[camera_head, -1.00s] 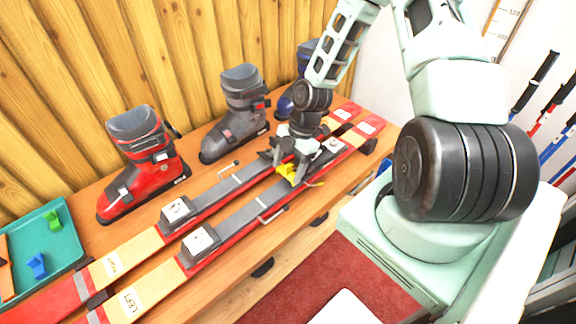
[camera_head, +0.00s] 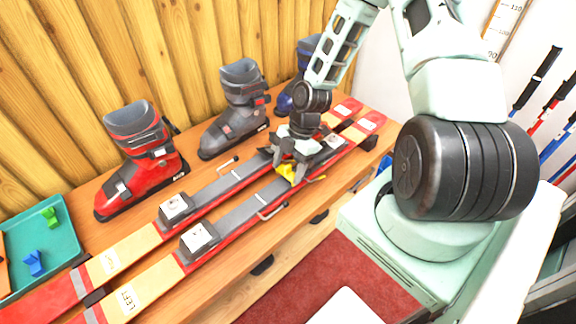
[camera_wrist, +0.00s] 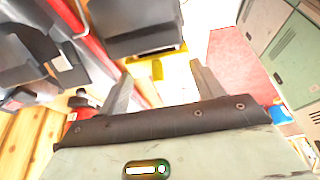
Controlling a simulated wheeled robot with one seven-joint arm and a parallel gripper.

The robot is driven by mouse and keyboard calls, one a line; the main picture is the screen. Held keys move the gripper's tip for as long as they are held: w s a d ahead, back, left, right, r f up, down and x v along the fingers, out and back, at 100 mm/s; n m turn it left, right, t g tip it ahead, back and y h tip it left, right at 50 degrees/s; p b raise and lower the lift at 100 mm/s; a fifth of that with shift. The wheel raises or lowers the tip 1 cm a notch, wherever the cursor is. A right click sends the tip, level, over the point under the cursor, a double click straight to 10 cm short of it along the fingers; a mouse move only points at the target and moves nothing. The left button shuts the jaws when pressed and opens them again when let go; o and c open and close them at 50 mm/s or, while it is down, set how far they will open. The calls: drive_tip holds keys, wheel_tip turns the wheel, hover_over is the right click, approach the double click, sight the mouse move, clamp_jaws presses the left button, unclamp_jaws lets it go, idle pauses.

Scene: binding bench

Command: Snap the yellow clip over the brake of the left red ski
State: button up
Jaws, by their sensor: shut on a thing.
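The left red ski (camera_head: 148,287), marked LEFT, lies on the wooden bench nearer the front edge, beside the other red ski (camera_head: 112,258). Its grey binding and a thin wire brake arm (camera_head: 272,212) show in the head view. My gripper (camera_head: 288,172) is over the rear binding of the left ski, shut on the yellow clip (camera_head: 286,169). In the wrist view the clip (camera_wrist: 180,85) sits between my two fingers, beside a dark binding block (camera_wrist: 135,28). My gripper partly hides the clip, and I cannot tell whether it touches the brake.
A red boot (camera_head: 140,160), a grey boot (camera_head: 238,110) and a blue boot (camera_head: 305,70) stand behind the skis against the plank wall. A teal tray (camera_head: 62,235) with green and blue clips is at the left. Ski poles (camera_head: 545,105) stand at the right.

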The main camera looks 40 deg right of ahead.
sight(288, 166)
drive_tip(key=shift+f+b, duration=0.65)
drive_tip(key=shift+f, duration=0.4)
drive_tip(key=o, duration=1.3)
drive_tip(key=shift+r, duration=0.15)
drive_tip(key=shift+r+p, duration=4.45)
drive_tip(key=shift+r, duration=0.45)
